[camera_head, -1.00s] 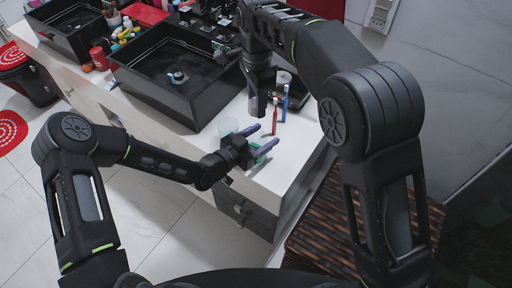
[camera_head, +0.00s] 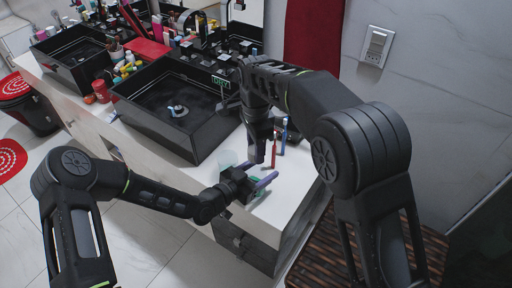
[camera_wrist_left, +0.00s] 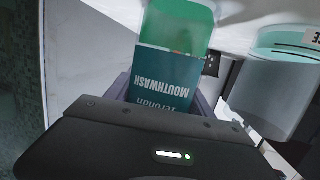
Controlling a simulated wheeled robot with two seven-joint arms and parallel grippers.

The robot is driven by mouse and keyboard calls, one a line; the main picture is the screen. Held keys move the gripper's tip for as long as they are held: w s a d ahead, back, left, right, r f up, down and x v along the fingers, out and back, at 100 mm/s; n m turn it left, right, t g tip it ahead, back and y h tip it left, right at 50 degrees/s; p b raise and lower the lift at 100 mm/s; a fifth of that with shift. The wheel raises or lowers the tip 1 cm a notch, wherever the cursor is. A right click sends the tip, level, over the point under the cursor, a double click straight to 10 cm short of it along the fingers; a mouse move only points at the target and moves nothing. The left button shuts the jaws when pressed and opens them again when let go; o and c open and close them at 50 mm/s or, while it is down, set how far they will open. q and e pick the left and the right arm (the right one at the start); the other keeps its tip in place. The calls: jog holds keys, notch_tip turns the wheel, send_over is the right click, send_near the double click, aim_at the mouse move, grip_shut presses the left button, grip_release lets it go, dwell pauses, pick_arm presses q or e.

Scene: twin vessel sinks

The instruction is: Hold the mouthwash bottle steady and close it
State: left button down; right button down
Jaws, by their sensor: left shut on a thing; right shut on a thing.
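The mouthwash bottle (camera_wrist_left: 175,70) has a green upper part and a dark teal label, which reads upside down in the left wrist view. My left gripper (camera_head: 262,172) is shut on it, a finger on each side. In the head view only a bit of green shows between those fingers, over the counter's front right part. My right gripper (camera_head: 257,154) points down just behind and above the left one, its fingers close together. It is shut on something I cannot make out. The bottle's mouth and cap are hidden.
A red toothbrush (camera_head: 274,152) and a blue one (camera_head: 284,132) stand close on the right. The black sink (camera_head: 168,118) is further left.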

aim_at(255, 177)
dwell(0.4)
jog(key=shift+f, duration=0.9)
jog(key=shift+f, duration=0.6)
dwell(0.4)
